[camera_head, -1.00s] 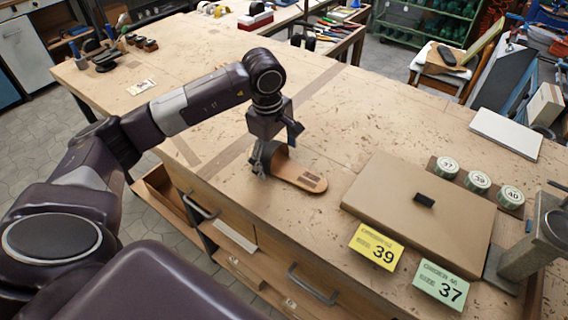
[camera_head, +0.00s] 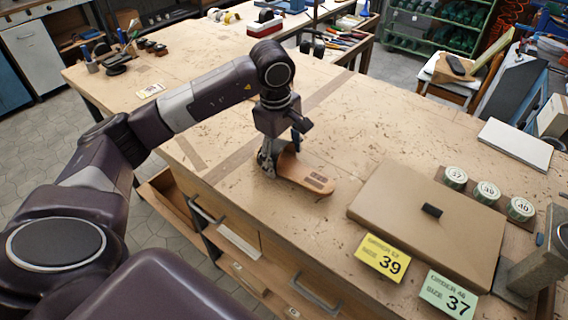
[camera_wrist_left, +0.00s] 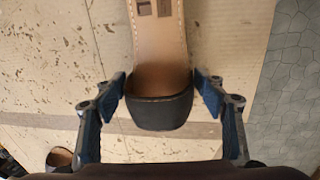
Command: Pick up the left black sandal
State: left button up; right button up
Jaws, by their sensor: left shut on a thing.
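The sandal has a tan footbed (camera_head: 310,180) and a wide dark strap, mostly hidden behind my gripper in the head view. My left gripper (camera_head: 277,166) points down over its strap end. In the left wrist view the black strap (camera_wrist_left: 161,112) lies between the two blue fingers of my left gripper (camera_wrist_left: 160,92), which is shut on it from both sides. The footbed extends away from the gripper, toward the top of that view. I cannot clearly tell whether the sole is clear of the table. My right gripper is not in view.
A brown, dark-edged object (camera_wrist_left: 60,157) shows partly at the wrist view's lower left. On the workbench (camera_head: 350,130) are a tan board (camera_head: 400,215), a yellow size 39 card (camera_head: 382,257), a green size 37 card (camera_head: 448,294) and round numbered tins (camera_head: 487,191). Bare wood lies behind the sandal.

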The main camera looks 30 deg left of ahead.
pick_arm(q)
notch_tip(320, 180, up, 8)
jog(key=shift+w+r+b, duration=0.1)
jog(key=shift+w+b, duration=0.05)
jog(key=shift+b, duration=0.65)
notch_tip(320, 180, up, 9)
jog(key=p, duration=0.1)
jog(key=shift+r, duration=0.15)
